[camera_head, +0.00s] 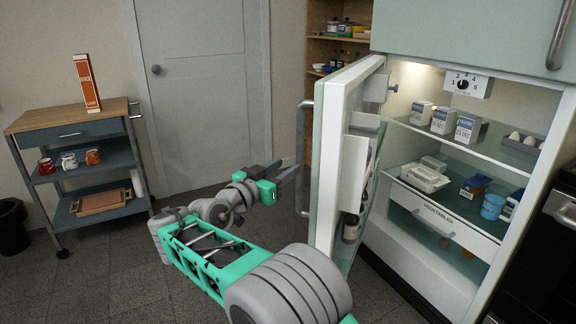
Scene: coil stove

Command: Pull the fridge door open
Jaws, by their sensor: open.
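The fridge door (342,150) stands wide open, swung out to the left of the fridge, with its inner shelves facing right. Its long grey handle (301,160) is on the outer face, at the door's left edge. The lit fridge interior (450,160) shows cartons, eggs, a blue cup and a vegetable drawer. My gripper (292,177) is open, just left of the handle, with its fingers pointing right toward it. I cannot tell whether the fingers touch the handle. My arm comes up from the bottom of the view.
A wheeled cart (78,160) with mugs and a tray stands at the left, beside a closed grey room door (200,90). A black bin (14,228) is at the far left. The dark stove (545,235) is right of the fridge.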

